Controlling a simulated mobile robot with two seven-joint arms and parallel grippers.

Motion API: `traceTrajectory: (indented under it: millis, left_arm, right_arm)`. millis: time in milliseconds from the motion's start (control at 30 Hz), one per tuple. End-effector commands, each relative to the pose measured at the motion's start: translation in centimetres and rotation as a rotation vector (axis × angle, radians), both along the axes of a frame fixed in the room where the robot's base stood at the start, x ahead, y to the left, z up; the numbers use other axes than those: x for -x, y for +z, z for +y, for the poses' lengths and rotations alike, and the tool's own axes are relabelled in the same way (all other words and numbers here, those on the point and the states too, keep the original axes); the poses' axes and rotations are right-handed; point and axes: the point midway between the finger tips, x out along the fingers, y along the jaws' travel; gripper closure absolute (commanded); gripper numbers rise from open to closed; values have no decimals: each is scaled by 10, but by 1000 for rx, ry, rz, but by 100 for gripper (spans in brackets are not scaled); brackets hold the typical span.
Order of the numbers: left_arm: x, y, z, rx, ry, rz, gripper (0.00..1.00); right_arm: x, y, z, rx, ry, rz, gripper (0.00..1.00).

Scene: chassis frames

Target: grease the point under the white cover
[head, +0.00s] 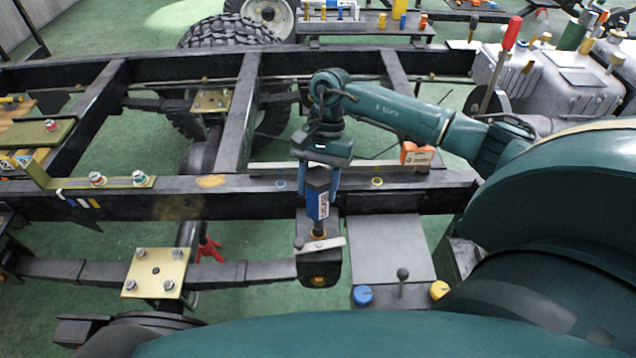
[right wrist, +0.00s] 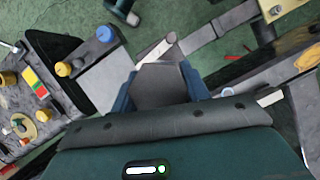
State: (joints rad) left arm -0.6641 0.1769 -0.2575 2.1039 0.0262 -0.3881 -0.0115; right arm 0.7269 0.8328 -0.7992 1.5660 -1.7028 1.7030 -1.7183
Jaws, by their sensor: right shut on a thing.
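My right gripper (head: 318,186) points down over the near chassis rail, its blue fingers shut on a dark, boxy grease tool (head: 319,205) with a blue, white-lettered side. The tool hangs upright, its narrow nozzle pointing at a yellowish ring on a black block (head: 318,270). I cannot tell whether the tip touches. A whitish flat strip (head: 330,243), probably the white cover, lies across the block by the nozzle. In the right wrist view the tool (right wrist: 162,85) sits between the fingers (right wrist: 160,92), with the pale strip (right wrist: 152,53) beyond it. My left gripper is not in view.
A grey panel (head: 390,248) stands right of the block, with a blue cap (head: 362,295), a black-knobbed lever (head: 402,276) and a yellow cap (head: 439,290) near it. An orange box (head: 416,154) sits by the rail. A bolted plate (head: 156,272) is at left.

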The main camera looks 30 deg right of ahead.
Motion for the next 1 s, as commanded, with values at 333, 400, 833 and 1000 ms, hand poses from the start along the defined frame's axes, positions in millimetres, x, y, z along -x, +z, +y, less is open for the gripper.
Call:
traceTrajectory:
  millis: [333, 400, 833, 1000]
  left_arm:
    - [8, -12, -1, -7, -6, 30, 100]
    - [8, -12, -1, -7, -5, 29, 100]
    - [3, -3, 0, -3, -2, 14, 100]
    - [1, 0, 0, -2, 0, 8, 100]
  right_arm:
    - [0, 2, 0, 0, 0, -1, 94]
    - [0, 2, 0, 0, 0, -1, 94]
    - [-1, 15, 0, -1, 0, -3, 94]
    - [-1, 22, 0, 0, 0, -4, 94]
